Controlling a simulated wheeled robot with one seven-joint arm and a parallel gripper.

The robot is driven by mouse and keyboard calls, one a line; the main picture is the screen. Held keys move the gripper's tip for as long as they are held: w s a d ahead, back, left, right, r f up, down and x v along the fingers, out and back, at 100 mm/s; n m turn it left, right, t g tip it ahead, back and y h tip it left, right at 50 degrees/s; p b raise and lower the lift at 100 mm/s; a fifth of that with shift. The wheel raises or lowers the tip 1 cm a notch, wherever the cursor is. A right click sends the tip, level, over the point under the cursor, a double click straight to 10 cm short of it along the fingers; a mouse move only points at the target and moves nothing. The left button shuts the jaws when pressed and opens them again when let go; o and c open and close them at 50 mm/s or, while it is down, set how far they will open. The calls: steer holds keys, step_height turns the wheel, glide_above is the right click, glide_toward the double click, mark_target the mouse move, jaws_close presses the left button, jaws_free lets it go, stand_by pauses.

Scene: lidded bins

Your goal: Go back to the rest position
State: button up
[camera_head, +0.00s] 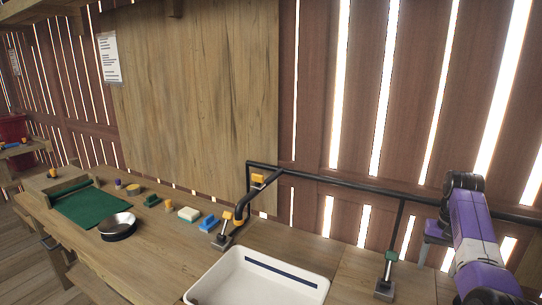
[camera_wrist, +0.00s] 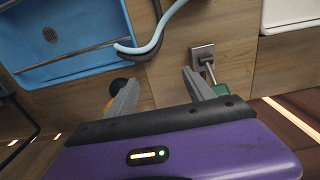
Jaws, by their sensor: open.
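My gripper (camera_wrist: 159,82) shows in the wrist view as a purple body with two grey fingers. The fingers are spread apart with nothing between them. Past the fingertips are a wooden surface and a small metal bracket (camera_wrist: 203,54). In the head view my purple arm (camera_head: 474,232) is at the far right, in front of the slatted wall. I cannot make out the fingers there.
A green mat (camera_head: 92,207), a metal bowl (camera_head: 117,222) and small blocks lie to the left. The wrist view shows a blue bin (camera_wrist: 72,66) and a pale hose (camera_wrist: 152,43).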

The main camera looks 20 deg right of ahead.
steer(key=w+d+r+t+h, duration=0.4)
steer(key=w+d+t+h, duration=0.1)
steer(key=w+d, duration=0.3)
steer(key=s+a+f+n+t+h, duration=0.1)
steer(key=a+f+n+t+h, duration=0.35)
steer(key=a, duration=0.85)
steer(key=s+a+f+t+y, duration=0.1)
steer(key=s+a+t, duration=0.2)
steer(key=s+a, duration=0.35)
steer(key=s+a+f+t+y, duration=0.1)
steer(key=s+a+t, duration=0.2)
steer(key=a, duration=0.6)
steer(key=s+a+r+n+y, duration=0.1)
steer(key=s+a+y, duration=0.1)
steer(key=s+a, duration=0.5)
steer(key=s+a+r+n+y, duration=0.1)
steer(key=s+a+n+y, duration=0.1)
steer(key=s+a, duration=0.6)
steer(key=s+a+r+n+y, duration=0.1)
steer(key=s+a, duration=0.7)
steer(key=s, duration=1)
steer(key=shift+a+r+n+g+y, duration=0.2)
steer(key=shift+n+g+y, duration=0.25)
steer(key=shift+y, duration=0.8)
